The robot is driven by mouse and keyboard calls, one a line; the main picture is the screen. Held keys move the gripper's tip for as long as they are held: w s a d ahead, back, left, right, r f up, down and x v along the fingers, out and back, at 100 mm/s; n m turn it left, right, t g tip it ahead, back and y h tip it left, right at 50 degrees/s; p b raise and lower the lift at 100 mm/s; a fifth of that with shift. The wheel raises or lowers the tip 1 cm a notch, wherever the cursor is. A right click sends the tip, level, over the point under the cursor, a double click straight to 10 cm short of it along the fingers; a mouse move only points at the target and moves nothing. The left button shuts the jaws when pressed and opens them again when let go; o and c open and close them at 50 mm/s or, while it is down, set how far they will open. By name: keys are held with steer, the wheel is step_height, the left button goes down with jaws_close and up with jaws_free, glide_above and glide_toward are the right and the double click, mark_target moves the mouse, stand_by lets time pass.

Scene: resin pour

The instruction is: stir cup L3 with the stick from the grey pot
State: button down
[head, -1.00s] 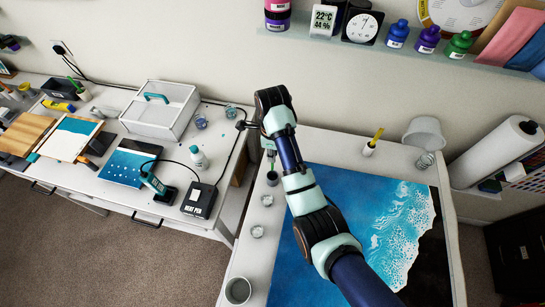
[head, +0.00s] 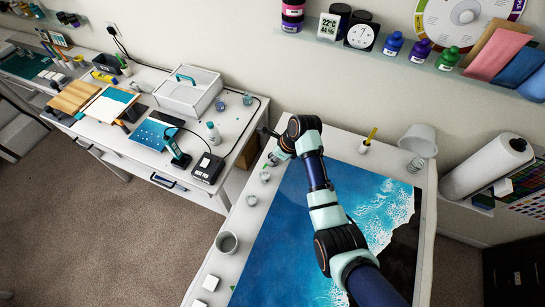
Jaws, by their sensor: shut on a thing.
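My gripper (head: 277,156) is small in the head view, low over the far left edge of the table. It is shut on a thin stick, which is hard to make out at this size. A cup (head: 271,163) is close by the fingertips, partly covered by them. I cannot tell if the stick is inside it. Two more small cups stand nearer along the same edge, one cup (head: 264,176) just below the gripper and another cup (head: 251,200) farther down. The grey pot (head: 228,243) stands nearer still on that edge. I cannot read any cup labels.
A blue and white resin panel (head: 285,240) fills the table's middle, under my arm. A white pot with a yellow-handled tool (head: 364,146), a white bucket (head: 420,140) and a clear cup (head: 415,165) stand at the back. Small white squares (head: 210,283) lie at the front left.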

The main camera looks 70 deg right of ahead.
step_height(320, 180, down, 10)
steer(key=b, duration=0.6)
steer(key=shift+w+b, duration=0.2)
steer(key=shift+b, duration=0.1)
steer(key=shift+r, duration=0.1)
